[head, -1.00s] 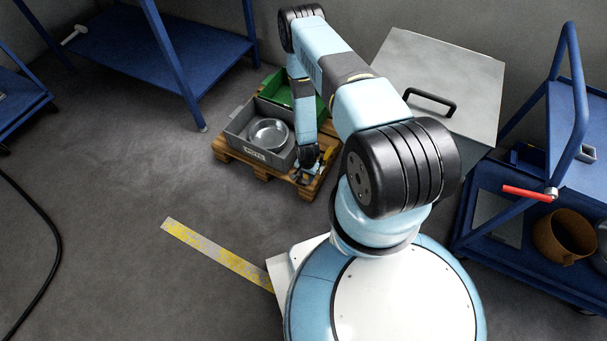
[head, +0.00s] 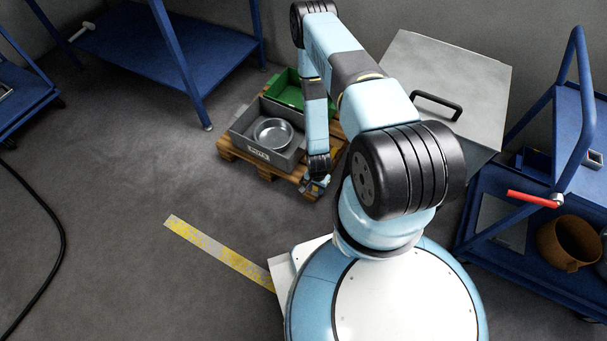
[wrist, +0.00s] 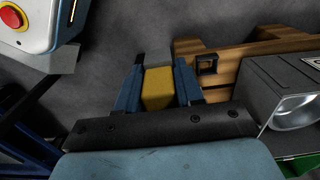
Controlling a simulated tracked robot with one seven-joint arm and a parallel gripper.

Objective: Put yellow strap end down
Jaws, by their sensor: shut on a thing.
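The yellow strap end (wrist: 158,88) shows in the wrist view as a yellow block between the two blue fingers of my gripper (wrist: 159,66). My gripper is shut on it. In the head view my gripper (head: 316,185) is at the front right edge of the wooden pallet (head: 240,154); the strap end cannot be made out in its jaws there. A small yellow patch shows beside my forearm over the pallet, mostly hidden. Whether the strap end touches anything below cannot be told.
A grey crate (head: 243,134) holding a round metal pan (head: 273,132) stands on the pallet, with a green crate (head: 287,92) behind it. A small dark square ring (wrist: 207,64) lies at the pallet's edge. Bare floor (head: 130,170) is open left of the pallet.

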